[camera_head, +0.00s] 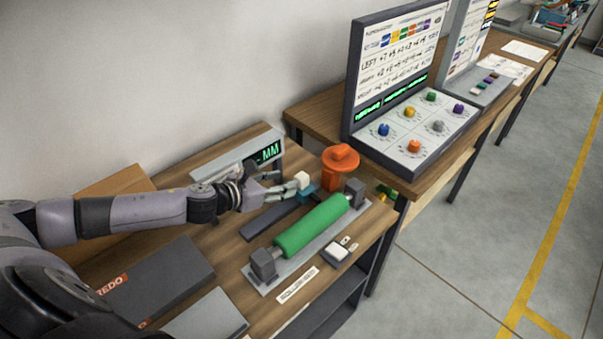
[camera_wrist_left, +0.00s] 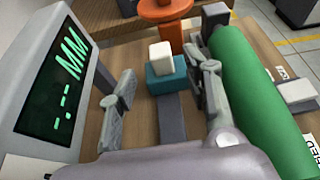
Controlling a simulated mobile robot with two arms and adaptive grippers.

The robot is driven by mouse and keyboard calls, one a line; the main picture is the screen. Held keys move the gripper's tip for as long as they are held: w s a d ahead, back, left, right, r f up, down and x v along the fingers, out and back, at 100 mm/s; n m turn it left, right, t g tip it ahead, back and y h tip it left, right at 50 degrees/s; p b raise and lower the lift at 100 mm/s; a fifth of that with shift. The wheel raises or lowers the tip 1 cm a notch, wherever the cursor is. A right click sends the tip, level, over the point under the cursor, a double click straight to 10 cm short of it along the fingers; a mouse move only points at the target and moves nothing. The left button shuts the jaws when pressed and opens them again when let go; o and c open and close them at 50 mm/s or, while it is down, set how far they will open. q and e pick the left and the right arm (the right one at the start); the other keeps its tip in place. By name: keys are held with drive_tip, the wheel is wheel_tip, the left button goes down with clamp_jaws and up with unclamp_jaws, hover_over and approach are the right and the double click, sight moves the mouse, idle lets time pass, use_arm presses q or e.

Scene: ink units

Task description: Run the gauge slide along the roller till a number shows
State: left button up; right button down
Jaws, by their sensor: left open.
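The green roller (camera_head: 312,226) lies between two grey end blocks on a grey base; it also shows at the right of the left wrist view (camera_wrist_left: 255,95). The gauge slide, a teal block (camera_wrist_left: 166,77) with a white knob (camera_wrist_left: 160,54), sits near the far end of a dark rail (camera_wrist_left: 171,118) beside the roller. My left gripper (camera_wrist_left: 165,82) is open, with one finger on each side of the rail and the slide ahead between the fingers. I cannot tell whether either finger touches it. The gauge display (camera_wrist_left: 62,88) reads dashes and "MM", with no number. My right gripper is not in view.
An orange round-topped object (camera_head: 340,162) stands just beyond the slide. A small white-topped box (camera_head: 336,252) lies right of the roller. A dark REDO tray (camera_head: 160,278) lies at the near left. A panel with coloured knobs (camera_head: 418,132) stands on the far bench.

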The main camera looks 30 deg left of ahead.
sight(298, 178)
use_arm(q)
drive_tip(key=p+x, duration=0.1)
drive_tip(key=x, duration=0.7)
drive_tip(key=shift+w+p, duration=0.1)
drive_tip(key=shift+p, duration=0.3)
drive_tip(key=shift+c, duration=0.2)
clamp_jaws()
